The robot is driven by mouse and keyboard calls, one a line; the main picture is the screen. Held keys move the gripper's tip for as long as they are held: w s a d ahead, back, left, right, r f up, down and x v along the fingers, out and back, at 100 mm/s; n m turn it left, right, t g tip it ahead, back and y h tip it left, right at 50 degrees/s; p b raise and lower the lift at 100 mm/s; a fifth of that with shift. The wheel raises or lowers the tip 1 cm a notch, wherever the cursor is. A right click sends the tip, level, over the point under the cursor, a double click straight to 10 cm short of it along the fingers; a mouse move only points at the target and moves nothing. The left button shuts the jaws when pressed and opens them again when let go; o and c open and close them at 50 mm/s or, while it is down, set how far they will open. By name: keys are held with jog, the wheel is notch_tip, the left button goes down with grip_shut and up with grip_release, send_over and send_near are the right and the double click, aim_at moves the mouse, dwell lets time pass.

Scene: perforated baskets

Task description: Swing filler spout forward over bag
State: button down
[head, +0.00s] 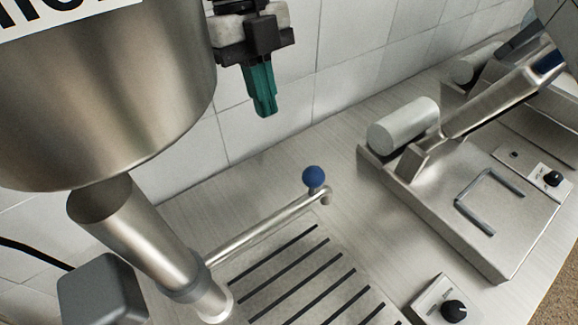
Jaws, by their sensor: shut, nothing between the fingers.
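The filler spout (265,228) is a thin steel tube that runs from a collar on the column at lower left toward the back right. Its end bends down, and a blue ball knob (313,177) stands on a short stem near that end. The spout lies over the back edge of the slotted drip grate. My gripper (264,110) hangs at the top, in front of the tiled wall, with teal fingers shut and empty. In the picture it is up and left of the knob, and apart from it. I see no bag in this view.
A large steel hopper (110,90) fills the upper left above a steel column (145,235). The slotted drip grate (290,285) lies in front of the spout. A steel lever machine (480,190) stands at right, with a dial box (450,300) at the lower right.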

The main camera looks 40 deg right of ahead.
aim_at(272, 219)
jog(key=shift+f, duration=0.1)
jog(key=s+f+p, duration=0.3)
jog(key=s+f, duration=0.4)
jog(key=f, duration=0.3)
jog(key=shift+p, duration=0.35)
jog(key=shift+f, duration=0.1)
jog(key=shift+s, duration=0.1)
